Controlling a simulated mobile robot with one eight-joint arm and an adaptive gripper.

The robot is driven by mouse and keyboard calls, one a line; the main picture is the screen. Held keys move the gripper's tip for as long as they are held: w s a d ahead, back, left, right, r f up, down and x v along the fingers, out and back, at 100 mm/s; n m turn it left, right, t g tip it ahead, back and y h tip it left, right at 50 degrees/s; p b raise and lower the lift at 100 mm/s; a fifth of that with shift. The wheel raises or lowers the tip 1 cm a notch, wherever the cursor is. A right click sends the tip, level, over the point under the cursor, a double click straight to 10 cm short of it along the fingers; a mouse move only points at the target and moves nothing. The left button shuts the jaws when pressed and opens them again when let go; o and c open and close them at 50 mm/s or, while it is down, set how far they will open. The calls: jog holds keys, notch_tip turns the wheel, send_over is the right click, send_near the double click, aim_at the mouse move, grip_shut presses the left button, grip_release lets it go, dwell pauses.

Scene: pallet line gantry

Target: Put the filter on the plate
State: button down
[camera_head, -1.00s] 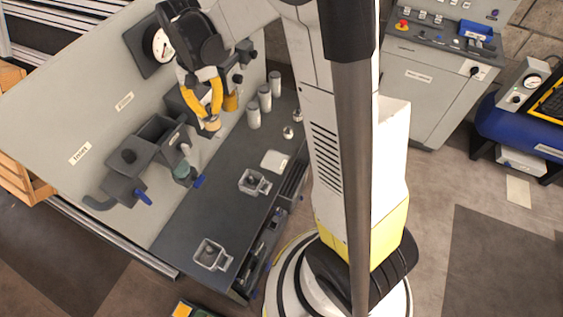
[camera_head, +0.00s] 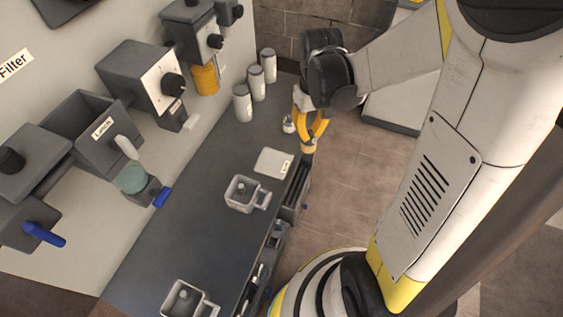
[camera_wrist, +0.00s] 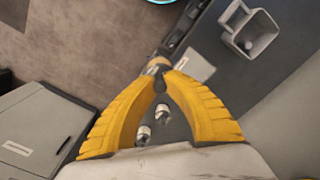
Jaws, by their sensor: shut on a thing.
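My gripper (camera_head: 308,137) has yellow fingers. Its tips are closed on a small piece with a tan end and a metallic part, apparently the filter (camera_head: 308,148); the fingers hide part of it. The filter also shows at the fingertips in the wrist view (camera_wrist: 158,63). The plate (camera_head: 271,162) is a pale flat square with a small label, lying on the dark counter. In the head view, my gripper and the filter are to the right of the plate, by the counter's edge. The plate (camera_wrist: 194,66) is partly visible in the wrist view, right of the filter.
A grey square cup with a handle (camera_head: 241,195) stands close to the plate, and another (camera_head: 183,300) is nearer. White canisters (camera_head: 242,103) line the back. Small silver pieces (camera_wrist: 142,134) show between my fingers. Machines with levers (camera_head: 105,130) line the left panel.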

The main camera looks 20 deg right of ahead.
jog(key=shift+w+f, duration=0.1)
jog(key=shift+f, duration=0.35)
jog(key=shift+w+a+f+b, duration=0.95)
jog(key=shift+w+a+f, duration=0.25)
jog(key=shift+a+f, duration=0.4)
jog(key=shift+w+a+f+b, duration=1)
jog(key=shift+w+a+f, duration=0.2)
jog(key=shift+f, duration=0.75)
jog(key=shift+w+a+f+b, duration=0.95)
jog(key=shift+w+a+f, duration=0.2)
jog(key=shift+a+f, duration=0.5)
jog(key=shift+d+f, duration=0.15)
jog(key=shift+f, duration=0.2)
jog(key=c, duration=1.5)
grip_release()
jog(key=shift+r, duration=0.1)
